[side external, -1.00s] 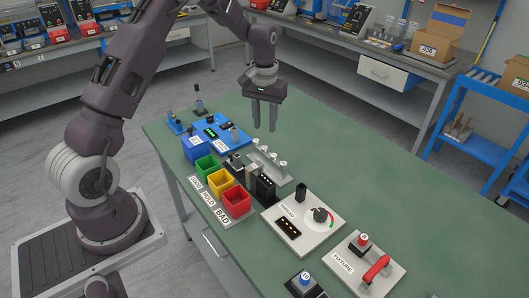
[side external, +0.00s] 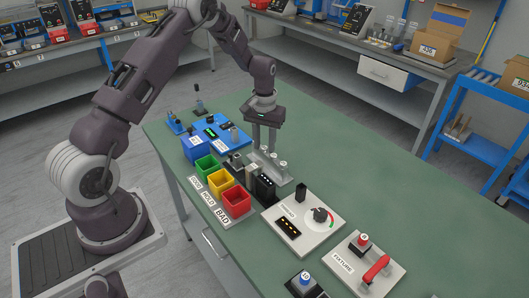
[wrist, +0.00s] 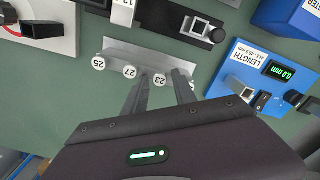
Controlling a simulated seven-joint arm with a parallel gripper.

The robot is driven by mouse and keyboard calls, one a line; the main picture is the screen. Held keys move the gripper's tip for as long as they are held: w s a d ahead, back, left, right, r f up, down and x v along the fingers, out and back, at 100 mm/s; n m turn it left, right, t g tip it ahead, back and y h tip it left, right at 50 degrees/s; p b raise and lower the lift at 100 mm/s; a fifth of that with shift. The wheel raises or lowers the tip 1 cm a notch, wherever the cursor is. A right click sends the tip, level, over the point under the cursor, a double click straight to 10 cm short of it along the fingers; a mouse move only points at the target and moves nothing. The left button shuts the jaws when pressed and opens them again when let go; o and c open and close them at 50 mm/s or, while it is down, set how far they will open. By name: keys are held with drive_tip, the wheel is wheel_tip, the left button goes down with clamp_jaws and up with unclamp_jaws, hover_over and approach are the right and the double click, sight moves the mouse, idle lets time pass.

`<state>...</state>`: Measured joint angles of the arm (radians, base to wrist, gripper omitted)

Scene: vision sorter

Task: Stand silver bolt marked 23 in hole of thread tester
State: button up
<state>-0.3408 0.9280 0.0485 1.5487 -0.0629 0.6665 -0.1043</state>
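The silver bolts stand in a row in a grey rack (side external: 283,179), their round white tags on top. In the wrist view the tags read 25 (wrist: 97,62), 27 (wrist: 130,72) and 23 (wrist: 160,80). My gripper (side external: 264,151) is open and pointing down over the rack. In the wrist view its fingers (wrist: 163,82) are on either side of the bolt tagged 23; I cannot tell if they touch it. The thread tester (side external: 275,213) is a light panel labelled THREAD with a dial and black block, right of the rack. Its hole is not clear.
Blue, green, yellow and red bins (side external: 237,203) stand left of the rack. A blue length gauge (wrist: 222,78) is close by. A fixture panel with a red handle (side external: 376,269) is at the front right. The green table's far right is clear.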

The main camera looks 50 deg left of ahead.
sight(265, 147)
clamp_jaws()
drive_tip(key=shift+r, duration=3.15)
drive_tip(key=s+d+r+m, duration=0.1)
drive_tip(key=d+r+m, duration=0.2)
drive_tip(key=d, duration=0.6)
drive_tip(key=s+d+r+m, duration=0.1)
drive_tip(key=d+r+m, duration=0.2)
drive_tip(key=d, duration=0.7)
drive_tip(key=shift+a+f, duration=0.1)
drive_tip(key=shift+f, duration=2.8)
